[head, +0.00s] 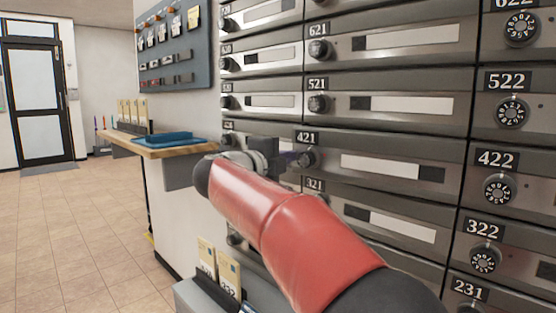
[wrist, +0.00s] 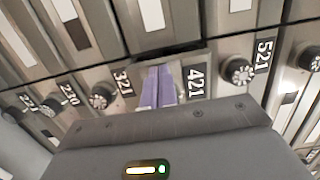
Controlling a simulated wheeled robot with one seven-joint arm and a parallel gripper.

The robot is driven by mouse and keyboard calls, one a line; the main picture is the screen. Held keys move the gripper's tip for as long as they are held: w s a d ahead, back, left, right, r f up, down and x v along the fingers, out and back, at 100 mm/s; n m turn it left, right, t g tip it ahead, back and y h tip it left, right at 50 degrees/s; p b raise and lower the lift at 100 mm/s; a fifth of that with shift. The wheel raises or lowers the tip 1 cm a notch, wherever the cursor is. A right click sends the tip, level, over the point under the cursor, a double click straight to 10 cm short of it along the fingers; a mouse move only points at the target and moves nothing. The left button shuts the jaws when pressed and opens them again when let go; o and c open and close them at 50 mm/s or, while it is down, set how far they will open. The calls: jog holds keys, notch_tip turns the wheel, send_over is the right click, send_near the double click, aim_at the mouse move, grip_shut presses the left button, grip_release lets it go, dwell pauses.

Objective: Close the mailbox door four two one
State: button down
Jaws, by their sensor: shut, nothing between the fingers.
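The mailbox door 421 (head: 390,167) is a grey metal front with a white slot plate. It appears slightly ajar: its face sits out of line with doors 521 and 321, and a dark gap shows along its edge in the wrist view. Its dark knob (head: 306,158) is at the left end, below the number. My gripper (head: 286,157) is at that left end, close to the knob. In the wrist view my gripper's purple fingers (wrist: 158,88) are together and empty, beside the 421 label (wrist: 196,83). Whether they touch the door I cannot tell.
Door 521 (head: 400,103) above and door 321 (head: 400,223) below look flush. Column 422 (head: 497,188) is to the right. A wooden shelf with a blue tray (head: 165,139) juts out at left. A box with cards (head: 218,268) stands low in front.

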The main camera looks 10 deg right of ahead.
aim_at(299, 152)
dwell(0.3)
jog(key=shift+m+g+h, duration=0.6)
jog(key=shift+g+h, duration=0.1)
jog(key=shift+g, duration=0.2)
jog(key=p+x, duration=0.4)
jog(key=shift+w+a+r, duration=0.1)
jog(key=shift+w+r, duration=0.2)
jog(key=shift+w, duration=0.15)
jog(key=shift+w+d+f+m+p, duration=0.1)
jog(key=shift+w+d+m+p, duration=0.2)
jog(key=shift+d+p, duration=0.15)
jog(key=shift+d, duration=0.1)
jog(key=shift+s+f, duration=0.1)
